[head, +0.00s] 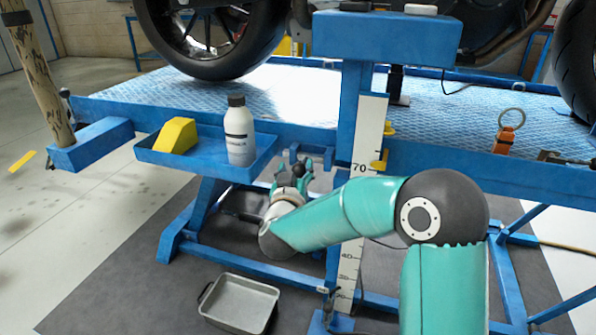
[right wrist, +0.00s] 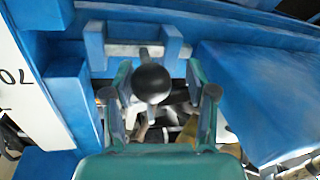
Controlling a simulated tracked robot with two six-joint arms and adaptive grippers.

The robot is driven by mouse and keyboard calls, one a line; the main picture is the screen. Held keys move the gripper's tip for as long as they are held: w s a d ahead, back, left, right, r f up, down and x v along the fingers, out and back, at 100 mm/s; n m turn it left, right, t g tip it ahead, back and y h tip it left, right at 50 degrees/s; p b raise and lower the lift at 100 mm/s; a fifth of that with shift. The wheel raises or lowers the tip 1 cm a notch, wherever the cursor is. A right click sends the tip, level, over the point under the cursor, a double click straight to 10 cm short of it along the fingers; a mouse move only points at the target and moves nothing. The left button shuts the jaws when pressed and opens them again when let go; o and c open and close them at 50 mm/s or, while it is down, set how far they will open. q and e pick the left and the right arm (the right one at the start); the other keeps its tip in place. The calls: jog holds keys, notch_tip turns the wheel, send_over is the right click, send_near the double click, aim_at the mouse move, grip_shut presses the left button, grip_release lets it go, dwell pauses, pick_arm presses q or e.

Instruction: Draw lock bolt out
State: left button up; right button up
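The lock bolt shows by its black ball knob (right wrist: 152,84) in the right wrist view, in front of a blue bracket (right wrist: 178,45) on the lift frame. My right gripper (right wrist: 157,78) is open, with one green finger on each side of the knob. Gaps show between the fingers and the knob, and I cannot see contact. In the head view, my right gripper (head: 294,175) is small, under the platform edge beside the blue post. The bolt's shank is mostly hidden behind the knob. My left gripper is not in view.
A blue tray (head: 190,160) with a white bottle (head: 239,132) and a yellow block (head: 177,136) hangs left of my right gripper. The blue post with a white scale (head: 368,125) stands close to its right. A grey pan (head: 239,303) lies on the floor below.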

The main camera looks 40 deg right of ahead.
jog(key=shift+s+d, duration=0.1)
jog(key=shift+s, duration=0.2)
jog(key=v, duration=1.1)
jog(key=shift+s+a, duration=0.15)
jog(key=shift+a, duration=0.2)
